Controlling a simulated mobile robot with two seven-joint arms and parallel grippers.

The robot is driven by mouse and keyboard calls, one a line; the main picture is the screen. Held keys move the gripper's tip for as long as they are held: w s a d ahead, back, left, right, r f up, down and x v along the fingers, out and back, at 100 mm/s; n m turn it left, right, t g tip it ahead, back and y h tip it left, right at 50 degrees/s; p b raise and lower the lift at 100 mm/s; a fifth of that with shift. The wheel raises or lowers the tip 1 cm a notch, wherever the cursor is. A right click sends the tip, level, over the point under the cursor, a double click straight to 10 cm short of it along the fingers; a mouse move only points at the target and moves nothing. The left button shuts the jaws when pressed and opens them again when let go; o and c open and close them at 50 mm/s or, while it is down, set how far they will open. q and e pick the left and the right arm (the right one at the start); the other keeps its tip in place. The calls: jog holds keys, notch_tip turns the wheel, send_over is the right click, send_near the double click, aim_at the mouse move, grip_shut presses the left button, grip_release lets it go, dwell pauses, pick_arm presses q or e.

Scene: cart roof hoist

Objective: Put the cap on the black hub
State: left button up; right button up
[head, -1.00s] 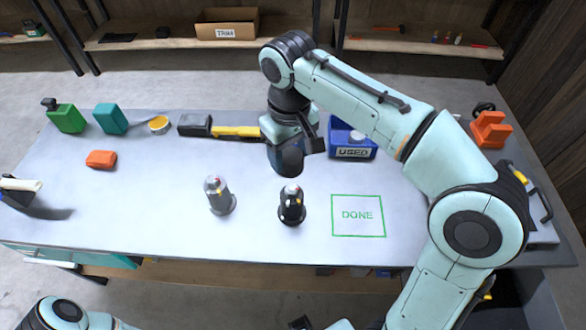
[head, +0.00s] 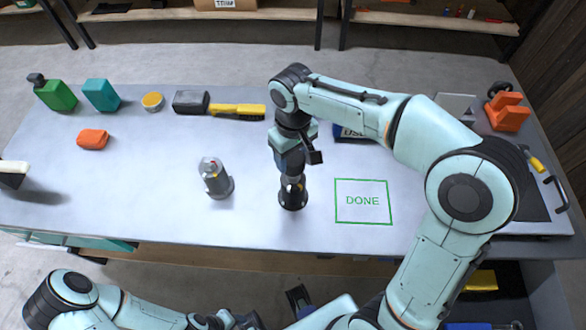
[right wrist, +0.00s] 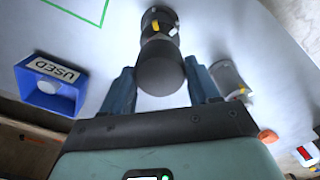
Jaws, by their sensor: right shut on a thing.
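The black hub (head: 293,199) stands upright on the bench, left of the green DONE square. My right gripper (head: 290,165) is above it, pointing down. In the right wrist view its two blue fingers (right wrist: 162,88) are shut on the cap (right wrist: 160,72), a dark grey cylinder. The cap overlaps the top of the black hub (right wrist: 160,20) in both views; I cannot tell whether they touch or whether the cap is seated. My left arm crosses the bottom of the head view; its jaws cannot be made out.
A grey hub (head: 215,180) stands close by on the left. A blue USED bin (head: 352,133) is partly hidden behind my right arm. The DONE square (head: 363,201) is empty.

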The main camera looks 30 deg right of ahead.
aim_at(293, 166)
jog(key=shift+f+b, duration=0.35)
jog(key=shift+f, duration=2.55)
jog(key=shift+f, duration=0.1)
jog(key=o, duration=1)
jog(key=shift+o, duration=0.2)
jog(key=shift+r, duration=0.55)
notch_tip(293, 166, up, 11)
jog(key=shift+r+p, duration=0.1)
jog(key=shift+p, duration=0.9)
